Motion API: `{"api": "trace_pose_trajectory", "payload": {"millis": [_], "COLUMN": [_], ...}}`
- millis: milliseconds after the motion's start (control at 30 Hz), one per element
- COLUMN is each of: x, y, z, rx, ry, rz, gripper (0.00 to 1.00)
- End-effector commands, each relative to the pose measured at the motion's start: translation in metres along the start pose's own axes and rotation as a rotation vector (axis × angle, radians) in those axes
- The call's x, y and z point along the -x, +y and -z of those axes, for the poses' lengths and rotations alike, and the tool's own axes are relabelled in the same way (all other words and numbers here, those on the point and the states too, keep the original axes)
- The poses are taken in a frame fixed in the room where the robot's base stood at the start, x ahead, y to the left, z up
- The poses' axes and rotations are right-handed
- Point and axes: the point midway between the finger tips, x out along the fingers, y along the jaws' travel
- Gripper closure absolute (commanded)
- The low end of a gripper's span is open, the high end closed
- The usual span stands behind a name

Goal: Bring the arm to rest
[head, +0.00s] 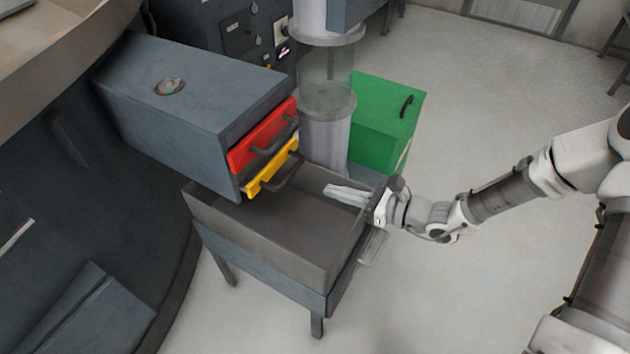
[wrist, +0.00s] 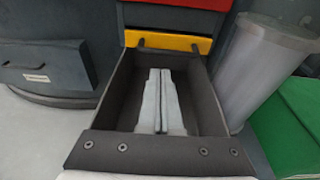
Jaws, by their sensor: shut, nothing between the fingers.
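My gripper (head: 345,193) reaches in from the right over the rim of a dark open tray (head: 250,228) on legs. Its two pale fingers lie side by side, shut and empty. In the wrist view the fingers (wrist: 157,100) point toward the far end of the tray (wrist: 105,115). I cannot tell whether they touch the tray. My arm (head: 500,195) stretches out from the right edge of the head view.
A red drawer (head: 262,138) and a slightly open yellow drawer (head: 268,178) sit in a grey cabinet (head: 180,115) beside the tray. A clear-sectioned column (head: 325,80) and a green box (head: 388,120) stand behind.

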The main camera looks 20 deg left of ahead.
Motion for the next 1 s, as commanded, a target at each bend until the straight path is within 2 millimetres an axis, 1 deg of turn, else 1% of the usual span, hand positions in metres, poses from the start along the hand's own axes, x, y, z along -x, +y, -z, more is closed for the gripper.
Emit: {"api": "trace_pose_trajectory", "payload": {"millis": [33,100,233,333,533,633,767,1000], "x": [0.011,0.022,0.035,0.04,0.041,0.043,0.052,0.086], "y": [-0.001,-0.001,0.0,0.0,0.0,0.002,0.01,0.034], "z": [-0.002,-0.002,-0.001,0.0,0.001,-0.002,-0.013,-0.037], "rx": [-0.001,-0.001,0.0,-0.001,0.001,0.027,0.135,0.446], "ry": [0.001,0.001,0.0,0.0,0.001,0.012,0.058,0.214], "rz": [0.004,0.004,0.001,0.001,0.0,-0.013,-0.067,-0.23], "gripper": [1.0,1.0,1.0,1.0,1.0,1.0,1.0,1.0]}}
